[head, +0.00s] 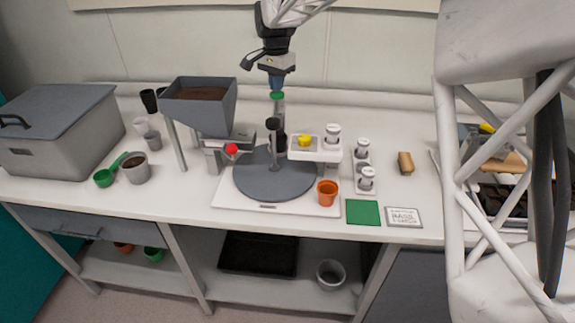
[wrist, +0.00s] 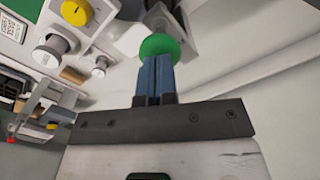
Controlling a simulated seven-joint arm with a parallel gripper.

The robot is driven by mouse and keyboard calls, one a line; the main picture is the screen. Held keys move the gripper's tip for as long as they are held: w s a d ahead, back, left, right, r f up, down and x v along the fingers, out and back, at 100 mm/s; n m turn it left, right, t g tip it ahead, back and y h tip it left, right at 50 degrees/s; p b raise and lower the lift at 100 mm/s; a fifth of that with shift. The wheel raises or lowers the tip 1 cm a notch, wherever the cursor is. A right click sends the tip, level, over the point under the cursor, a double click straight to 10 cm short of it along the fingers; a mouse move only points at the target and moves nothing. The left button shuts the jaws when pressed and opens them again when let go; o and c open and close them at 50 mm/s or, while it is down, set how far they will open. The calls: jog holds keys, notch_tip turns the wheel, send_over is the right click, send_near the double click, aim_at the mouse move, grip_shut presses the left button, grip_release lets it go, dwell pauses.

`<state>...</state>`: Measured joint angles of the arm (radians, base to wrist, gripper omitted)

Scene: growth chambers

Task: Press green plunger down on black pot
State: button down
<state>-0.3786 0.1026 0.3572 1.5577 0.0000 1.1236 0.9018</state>
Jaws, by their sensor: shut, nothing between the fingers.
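The green plunger (head: 277,96) is a round green cap on a pale shaft at the back of the grey turntable. It also shows as a green disc in the wrist view (wrist: 161,46). My gripper (head: 277,87) is shut and points straight down just above the plunger. In the wrist view its blue fingertips (wrist: 156,60) overlap the green disc; I cannot tell whether they touch it. A black pot (head: 281,140) seems to stand below the plunger, mostly hidden behind a dark-topped post (head: 272,125).
A grey soil hopper (head: 201,103) stands close left. A white bracket with a yellow knob (head: 304,140) stands close right. A green square (head: 362,212) lies in front.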

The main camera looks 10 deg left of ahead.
aim_at(277, 94)
jog(key=shift+f, duration=1.7)
dwell(0.7)
jog(key=shift+r, duration=0.1)
jog(key=shift+r, duration=5)
